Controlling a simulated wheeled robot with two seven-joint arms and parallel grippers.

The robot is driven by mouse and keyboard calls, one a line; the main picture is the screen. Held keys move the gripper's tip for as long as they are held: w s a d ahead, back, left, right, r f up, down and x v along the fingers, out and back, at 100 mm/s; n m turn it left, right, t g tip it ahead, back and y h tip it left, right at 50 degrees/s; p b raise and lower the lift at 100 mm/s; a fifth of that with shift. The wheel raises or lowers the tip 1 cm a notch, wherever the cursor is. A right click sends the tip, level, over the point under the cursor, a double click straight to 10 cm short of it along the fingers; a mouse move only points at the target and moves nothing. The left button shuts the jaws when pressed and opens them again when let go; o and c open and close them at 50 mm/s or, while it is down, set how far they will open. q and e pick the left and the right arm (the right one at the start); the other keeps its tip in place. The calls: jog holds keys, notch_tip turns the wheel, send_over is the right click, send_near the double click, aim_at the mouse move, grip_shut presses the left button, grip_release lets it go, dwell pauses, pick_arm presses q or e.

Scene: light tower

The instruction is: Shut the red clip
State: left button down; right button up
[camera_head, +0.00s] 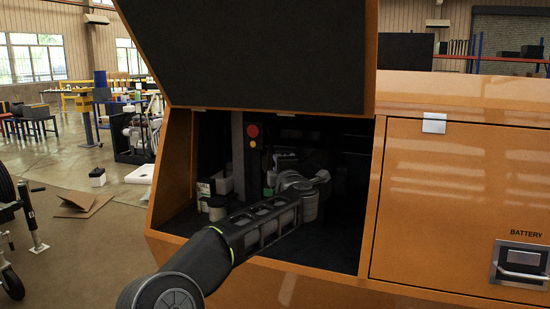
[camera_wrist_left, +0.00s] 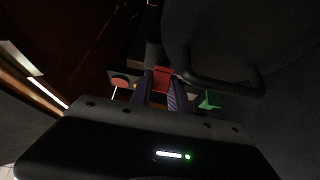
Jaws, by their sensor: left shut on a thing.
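A small red clip (camera_wrist_left: 162,78) shows in the left wrist view, between the fingertips of my left gripper (camera_wrist_left: 162,88). The dark ribbed fingers are close together and shut on it. Part of the clip is hidden by the fingers. In the head view my left arm reaches into the open compartment of the orange housing. Its wrist is deep inside, and the fingertips and the red clip cannot be made out there. My right gripper is in neither view.
A raised lid (camera_head: 250,50) hangs over the compartment. A control strip with a red button (camera_head: 253,131) stands inside. In the wrist view, a red round part (camera_wrist_left: 121,81) is left of the fingers and a green part (camera_wrist_left: 210,99) right. A dark curved handle (camera_wrist_left: 225,88) lies close by.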

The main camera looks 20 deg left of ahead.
pick_arm(q)
jog(key=shift+w+d+n+g+y+p, duration=0.15)
jog(key=shift+d+n+g+y+p, duration=0.1)
jog(key=shift+n+g+y+p, duration=0.55)
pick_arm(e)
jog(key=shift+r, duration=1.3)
pick_arm(q)
jog(key=c, duration=1.2)
grip_release()
jog(key=shift+c, duration=0.2)
jog(key=shift+d, duration=0.1)
jog(key=v, duration=0.7)
jog(key=shift+s+d+b, duration=0.15)
jog(key=shift+s+b, duration=0.1)
jog(key=shift+b, duration=0.05)
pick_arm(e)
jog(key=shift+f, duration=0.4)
pick_arm(q)
jog(key=shift+f, duration=0.1)
jog(key=shift+c, duration=0.4)
